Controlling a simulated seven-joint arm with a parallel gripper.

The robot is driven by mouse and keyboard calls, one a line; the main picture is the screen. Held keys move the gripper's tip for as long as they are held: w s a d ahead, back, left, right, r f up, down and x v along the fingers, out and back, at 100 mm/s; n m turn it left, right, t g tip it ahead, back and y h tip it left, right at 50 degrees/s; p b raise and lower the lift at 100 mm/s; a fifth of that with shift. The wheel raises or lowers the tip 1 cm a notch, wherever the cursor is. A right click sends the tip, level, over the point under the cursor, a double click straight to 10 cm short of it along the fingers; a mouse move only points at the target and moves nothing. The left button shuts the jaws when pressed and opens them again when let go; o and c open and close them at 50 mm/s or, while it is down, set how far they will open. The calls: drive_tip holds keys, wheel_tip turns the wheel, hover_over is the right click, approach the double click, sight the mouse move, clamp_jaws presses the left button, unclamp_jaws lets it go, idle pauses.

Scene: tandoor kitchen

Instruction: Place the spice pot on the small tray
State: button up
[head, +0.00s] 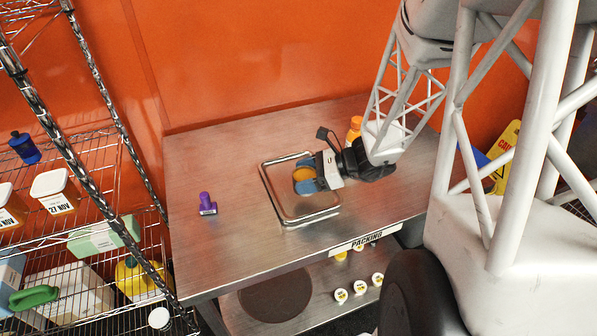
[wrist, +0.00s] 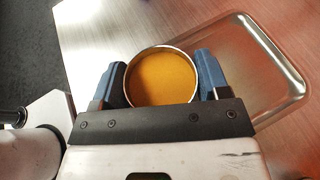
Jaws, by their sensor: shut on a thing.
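The spice pot (head: 304,174) is a small round metal pot with orange-yellow contents, and it also shows in the wrist view (wrist: 161,78). My gripper (head: 306,182) has its blue fingers on both sides of the pot, shut on it; the fingers show in the wrist view (wrist: 161,82). The small tray (head: 287,218) is a rectangular metal tray with a raised rim, and it shows in the wrist view (wrist: 268,98). The pot is over the tray's inner area in the head view. I cannot tell whether its base touches the tray.
The steel table (head: 230,245) carries a purple stamp-like object (head: 207,204) left of the tray. An orange-capped bottle (head: 355,127) stands behind my gripper. A wire rack (head: 75,150) with boxes and bottles is at left. Free table surface lies between stamp and tray.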

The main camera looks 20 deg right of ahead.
sight(299, 171)
drive_tip(key=shift+w+d+f, duration=0.1)
drive_tip(key=shift+w, duration=0.9)
drive_tip(key=shift+w+d+f, duration=0.1)
drive_tip(key=shift+w+d, duration=0.05)
drive_tip(key=shift+w, duration=0.85)
drive_tip(key=shift+w+d+f, duration=0.1)
drive_tip(key=shift+w, duration=0.9)
drive_tip(key=shift+f, duration=0.15)
drive_tip(key=shift+f, duration=1.6)
drive_tip(key=shift+f, duration=0.15)
drive_tip(key=o, duration=0.9)
drive_tip(key=shift+o, duration=0.2)
drive_tip(key=shift+r, duration=0.2)
drive_tip(key=shift+v, duration=6)
drive_tip(key=shift+s+f, duration=0.1)
